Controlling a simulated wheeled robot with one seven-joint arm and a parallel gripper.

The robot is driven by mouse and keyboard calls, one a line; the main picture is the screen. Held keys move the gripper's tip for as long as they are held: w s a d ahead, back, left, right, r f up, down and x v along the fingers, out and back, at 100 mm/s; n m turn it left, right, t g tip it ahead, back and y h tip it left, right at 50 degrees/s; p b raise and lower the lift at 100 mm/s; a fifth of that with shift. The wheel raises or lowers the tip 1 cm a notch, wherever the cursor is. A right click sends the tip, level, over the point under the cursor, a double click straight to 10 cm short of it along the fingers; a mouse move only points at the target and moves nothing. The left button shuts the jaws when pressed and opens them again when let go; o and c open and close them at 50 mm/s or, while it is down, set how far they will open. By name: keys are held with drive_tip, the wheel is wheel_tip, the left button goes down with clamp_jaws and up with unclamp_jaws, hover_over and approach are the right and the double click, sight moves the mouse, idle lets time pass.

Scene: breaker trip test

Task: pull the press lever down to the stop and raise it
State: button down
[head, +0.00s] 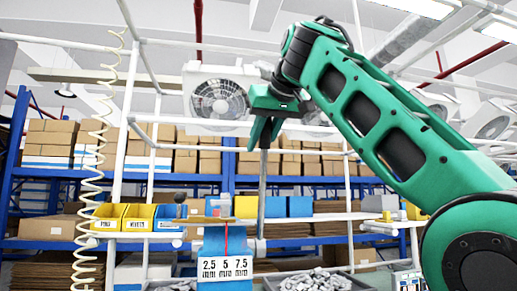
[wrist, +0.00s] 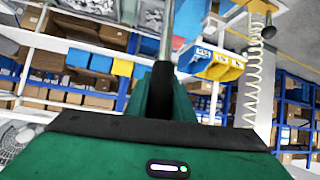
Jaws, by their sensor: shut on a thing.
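The press lever (head: 262,190) is a grey metal rod. It stands nearly upright in the head view, its lower end at a pivot on the right of the blue press (head: 214,242). My green gripper (head: 265,133) is shut on the lever's upper end, pointing down.
Yellow bins (head: 122,217) and a blue bin (head: 167,217) stand left of the press. A tray of grey parts (head: 315,281) lies at lower right. A coiled white hose (head: 97,150) hangs at left. White frame posts and box shelves stand around; space beside the lever looks open.

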drive_tip(key=shift+w+d+r, duration=0.1)
drive_tip(key=shift+w+d, duration=0.05)
drive_tip(key=shift+w, duration=0.3)
idle(0.3)
drive_tip(key=c, duration=1.5)
unclamp_jaws()
drive_tip(key=shift+d, duration=0.1)
drive_tip(key=shift+c, duration=0.2)
drive_tip(key=shift+a, duration=0.2)
drive_tip(key=shift+s+d, duration=0.1)
